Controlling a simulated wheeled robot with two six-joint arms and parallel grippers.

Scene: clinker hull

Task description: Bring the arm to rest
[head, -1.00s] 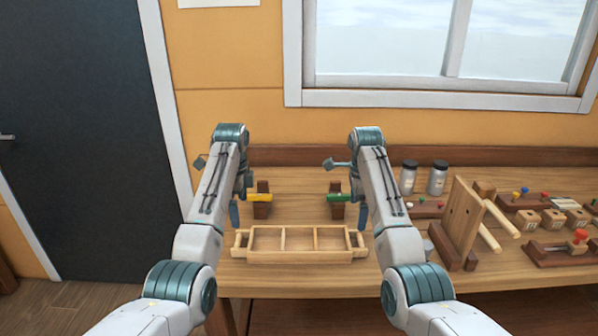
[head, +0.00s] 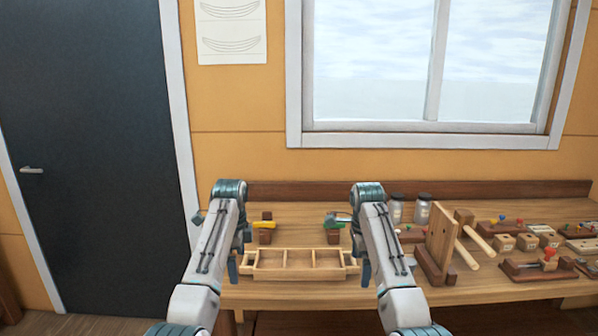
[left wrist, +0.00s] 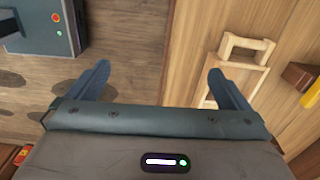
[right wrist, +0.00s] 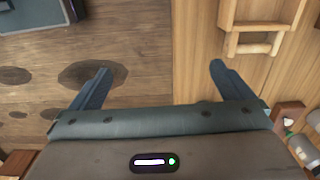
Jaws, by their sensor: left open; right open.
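My left gripper (head: 232,270) hangs at the left end of a wooden tray, near the bench's front edge. In the left wrist view its two fingers (left wrist: 160,85) are spread wide with nothing between them. My right gripper (head: 366,272) hangs at the right end of the tray. In the right wrist view its fingers (right wrist: 160,85) are also spread and empty. In the head view the forearms partly hide both grippers.
The divided wooden tray (head: 298,275) lies on the workbench (head: 480,293) between my arms. Behind it stand a yellow-topped block (head: 265,228) and a green-topped block (head: 334,230). Two jars (head: 423,208), an upright wooden board (head: 436,243) and several small wooden pieces fill the right side.

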